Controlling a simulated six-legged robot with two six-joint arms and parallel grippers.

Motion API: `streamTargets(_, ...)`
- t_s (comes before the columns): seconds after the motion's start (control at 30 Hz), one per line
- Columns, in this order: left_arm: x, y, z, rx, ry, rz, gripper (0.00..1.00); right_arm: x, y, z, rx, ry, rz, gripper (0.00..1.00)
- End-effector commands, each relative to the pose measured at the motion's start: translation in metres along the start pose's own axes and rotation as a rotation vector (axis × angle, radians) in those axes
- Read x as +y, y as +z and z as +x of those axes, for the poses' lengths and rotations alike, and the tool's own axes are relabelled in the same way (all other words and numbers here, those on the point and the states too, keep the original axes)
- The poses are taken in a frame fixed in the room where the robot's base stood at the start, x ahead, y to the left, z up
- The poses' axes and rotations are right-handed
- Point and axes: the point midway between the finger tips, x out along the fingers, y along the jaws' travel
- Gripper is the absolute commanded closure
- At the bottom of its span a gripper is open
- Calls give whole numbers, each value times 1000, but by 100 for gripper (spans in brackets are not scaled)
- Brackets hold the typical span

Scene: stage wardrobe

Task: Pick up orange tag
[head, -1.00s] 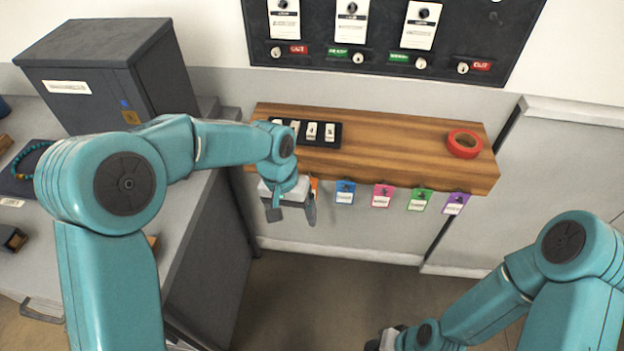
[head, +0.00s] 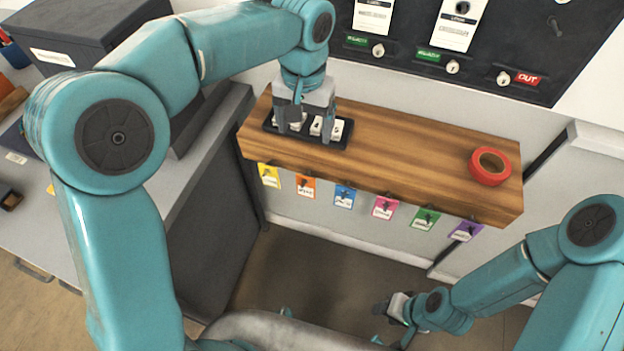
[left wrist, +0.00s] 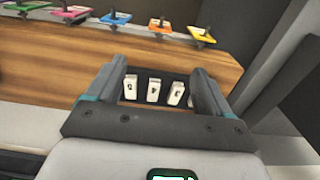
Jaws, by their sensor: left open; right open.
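The orange tag (head: 305,187) hangs from the front edge of the wooden shelf (head: 400,160), second from the left between a yellow tag (head: 269,176) and a blue tag (head: 344,197). It also shows at the top of the left wrist view (left wrist: 165,27). My left gripper (head: 305,130) is open, pointing down over the black tray (head: 287,132) on the shelf, behind the tag and apart from it. In the left wrist view its fingers (left wrist: 150,98) stand either side of several white numbered pieces (left wrist: 152,90). My right gripper (head: 384,308) is open and empty, low at the right.
Pink (head: 385,207), green (head: 424,219) and purple (head: 466,231) tags hang further right. A red tape roll (head: 490,166) lies on the shelf's right end. A dark key panel (head: 480,50) is on the wall behind. A grey counter (head: 190,165) stands left. Space before the tags is clear.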

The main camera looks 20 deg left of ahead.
Motion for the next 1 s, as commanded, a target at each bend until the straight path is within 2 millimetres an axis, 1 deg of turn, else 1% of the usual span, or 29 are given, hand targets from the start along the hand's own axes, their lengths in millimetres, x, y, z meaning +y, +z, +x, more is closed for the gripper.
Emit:
streamTargets(0.07,-1,2,5,-2,-2,-1,19,0,0,1,-1,0,0,57)
streamTargets(0.13,-2,4,16,-4,-2,-1,19,0,0,2,-1,0,-1,57)
streamTargets(0.4,-3,9,80,-6,-2,-1,19,1,0,3,-1,0,0,57)
streamTargets(0.5,-4,9,97,-4,-2,-1,19,1,0,3,-1,0,0,57)
streamTargets(0.77,-1,8,119,-3,-1,-2,19,0,0,0,-1,0,0,57)
streamTargets(0.9,2,8,142,-6,-1,-2,19,-2,0,-4,-1,0,0,57)
streamTargets(1.0,2,7,156,-4,-2,-2,19,-2,0,-4,-1,0,0,57)
